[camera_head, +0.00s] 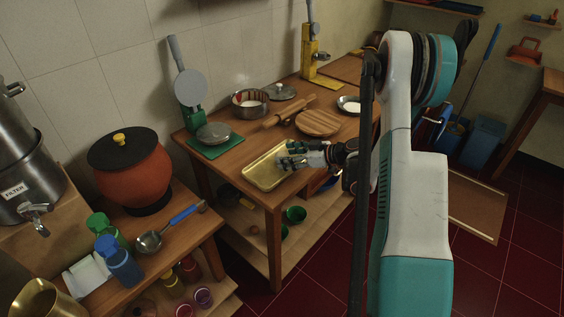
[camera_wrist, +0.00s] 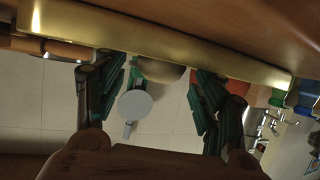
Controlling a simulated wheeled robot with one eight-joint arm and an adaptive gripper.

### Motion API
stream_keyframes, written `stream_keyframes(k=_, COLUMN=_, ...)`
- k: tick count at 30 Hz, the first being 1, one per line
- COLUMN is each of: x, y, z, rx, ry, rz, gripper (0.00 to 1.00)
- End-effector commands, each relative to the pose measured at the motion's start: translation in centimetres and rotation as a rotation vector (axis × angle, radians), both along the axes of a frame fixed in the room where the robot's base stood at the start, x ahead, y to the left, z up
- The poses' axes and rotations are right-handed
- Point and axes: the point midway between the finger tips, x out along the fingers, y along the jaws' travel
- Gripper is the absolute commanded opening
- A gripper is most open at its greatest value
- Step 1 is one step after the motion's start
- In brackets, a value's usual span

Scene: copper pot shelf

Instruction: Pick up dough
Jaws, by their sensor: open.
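A shallow brass tray (camera_head: 262,181) lies on the wooden table near its front edge. My gripper (camera_head: 291,156) is open at the right end of the tray, low and pointing left along it. The wrist view is upside down and shows the tray's long wall (camera_wrist: 190,57) close by. I cannot make out dough in the head view, where the gripper covers part of the tray.
A press with a raised round plate (camera_head: 190,87) stands behind the tray. A rolling pin (camera_head: 290,112), a round wooden board (camera_head: 319,122), a pan (camera_head: 250,102) and a small bowl (camera_head: 350,105) crowd the table's back and right. A clay pot (camera_head: 130,175) stands left.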

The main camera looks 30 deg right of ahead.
Motion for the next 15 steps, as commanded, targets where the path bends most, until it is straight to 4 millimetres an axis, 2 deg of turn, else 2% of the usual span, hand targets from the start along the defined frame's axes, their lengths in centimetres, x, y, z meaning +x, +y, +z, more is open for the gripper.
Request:
stream_keyframes(k=3, x=0.87, y=0.66, z=-0.53, rx=0.001, ry=0.000, rz=0.002, gripper=0.64)
stream_keyframes(k=9, x=0.94, y=0.68, z=-0.39, rx=0.001, ry=0.001, rz=0.000, gripper=0.64)
stream_keyframes(k=11, x=0.93, y=0.67, z=-0.39, rx=0.001, ry=0.001, rz=0.000, gripper=0.53)
stream_keyframes(k=15, x=0.92, y=0.66, z=-0.39, rx=0.001, ry=0.001, rz=0.000, gripper=0.21)
